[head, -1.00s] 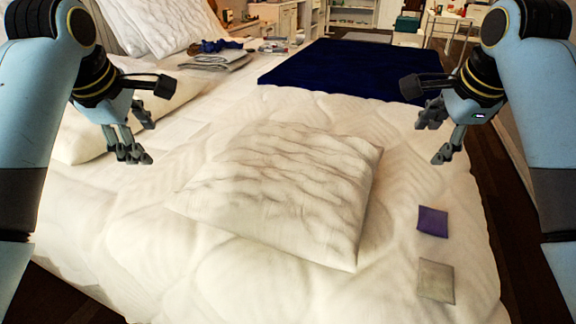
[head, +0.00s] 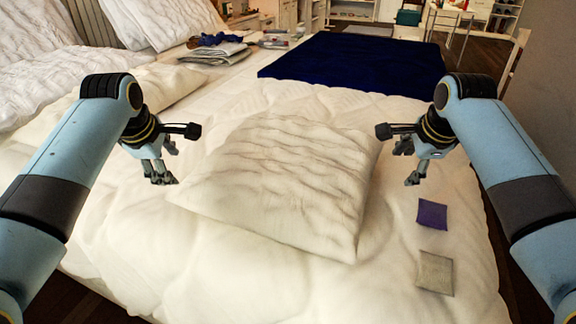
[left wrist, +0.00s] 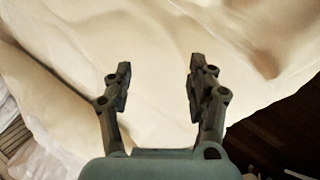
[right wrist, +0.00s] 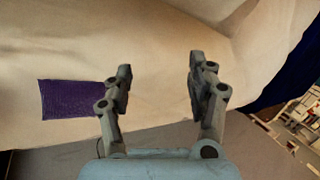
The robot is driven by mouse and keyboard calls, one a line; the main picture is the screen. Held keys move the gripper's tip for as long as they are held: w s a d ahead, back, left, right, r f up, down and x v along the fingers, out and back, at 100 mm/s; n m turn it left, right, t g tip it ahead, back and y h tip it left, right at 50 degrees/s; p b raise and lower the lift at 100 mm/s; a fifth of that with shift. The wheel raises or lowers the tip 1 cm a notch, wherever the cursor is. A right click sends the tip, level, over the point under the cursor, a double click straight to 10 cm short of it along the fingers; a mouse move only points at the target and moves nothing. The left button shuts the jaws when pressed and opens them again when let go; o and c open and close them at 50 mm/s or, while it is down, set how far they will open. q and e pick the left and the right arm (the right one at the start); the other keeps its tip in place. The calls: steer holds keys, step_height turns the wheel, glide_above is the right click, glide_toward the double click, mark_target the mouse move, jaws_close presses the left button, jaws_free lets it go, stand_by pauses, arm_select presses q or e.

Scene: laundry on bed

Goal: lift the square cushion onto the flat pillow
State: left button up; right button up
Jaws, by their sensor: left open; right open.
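The square cushion (head: 285,185), white with wrinkled fabric, lies in the middle of the bed. A flat cream pillow (head: 165,87) lies at the left side of the bed, partly behind my left arm. My left gripper (head: 163,173) is open and empty, just left of the cushion; its fingers also show apart in the left wrist view (left wrist: 157,80). My right gripper (head: 408,163) is open and empty, just right of the cushion, and shows apart in the right wrist view (right wrist: 160,80). Neither gripper visibly touches the cushion.
A purple cloth square (head: 432,214) and a grey one (head: 435,273) lie right of the cushion. A dark blue blanket (head: 350,65) covers the far end. Folded clothes (head: 215,52) and white pillows (head: 160,20) are at the back left. The bed's right edge drops to dark floor.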

arm_select(q)
steer(key=shift+w+d+f, duration=0.35)
steer(key=shift+d+f, duration=0.05)
steer(key=shift+f, duration=0.25)
arm_select(e)
steer(key=shift+w+a+f, duration=0.35)
steer(key=shift+a+f, duration=0.05)
steer(key=shift+f, duration=0.25)
arm_select(q)
steer(key=shift+s+d+r, duration=0.1)
steer(key=shift+d, duration=0.25)
arm_select(e)
steer(key=shift+s+a+r, duration=0.1)
steer(key=shift+a, duration=0.25)
